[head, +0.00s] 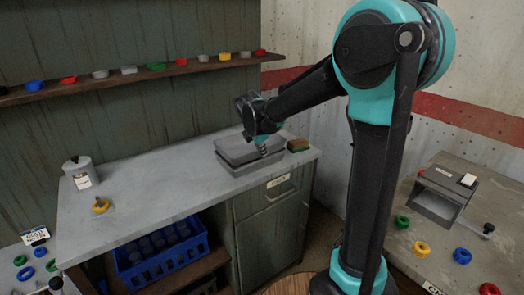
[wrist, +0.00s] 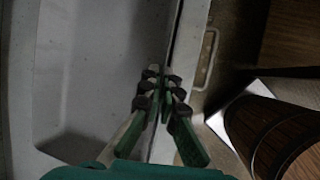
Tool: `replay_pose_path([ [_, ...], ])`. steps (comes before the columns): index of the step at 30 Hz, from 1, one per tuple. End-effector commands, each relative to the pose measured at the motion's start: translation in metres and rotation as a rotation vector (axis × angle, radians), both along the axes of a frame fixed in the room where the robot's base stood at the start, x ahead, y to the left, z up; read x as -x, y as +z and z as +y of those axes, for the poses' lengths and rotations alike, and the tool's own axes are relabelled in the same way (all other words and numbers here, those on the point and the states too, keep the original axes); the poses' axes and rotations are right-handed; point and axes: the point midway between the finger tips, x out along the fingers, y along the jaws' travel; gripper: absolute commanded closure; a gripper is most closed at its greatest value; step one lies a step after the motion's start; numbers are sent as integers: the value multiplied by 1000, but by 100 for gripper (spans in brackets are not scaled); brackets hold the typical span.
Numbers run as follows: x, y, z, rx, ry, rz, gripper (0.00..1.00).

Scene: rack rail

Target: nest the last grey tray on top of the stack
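Grey trays sit in a stack near the right end of the grey counter in the head view. The upper grey tray (head: 234,149) lies over the lower tray (head: 240,170), roughly lined up with it; whether it is fully seated or slightly raised I cannot tell. My gripper (head: 263,148) is at the upper tray's right front rim. In the wrist view my gripper (wrist: 162,88) has its green fingers close together on either side of the rim of the grey tray (wrist: 100,75), pinching it. The tray's empty inside fills the left of that view.
A brown block (head: 298,145) lies close to the right of the stack. A shelf (head: 130,78) with small coloured items runs behind. The middle of the counter is clear.

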Motion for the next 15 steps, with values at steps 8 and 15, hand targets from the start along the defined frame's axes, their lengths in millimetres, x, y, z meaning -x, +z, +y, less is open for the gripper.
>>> replay_pose_path([
  [8,0,-3,0,0,0,0,86],
  [15,0,-3,0,0,0,0,71],
])
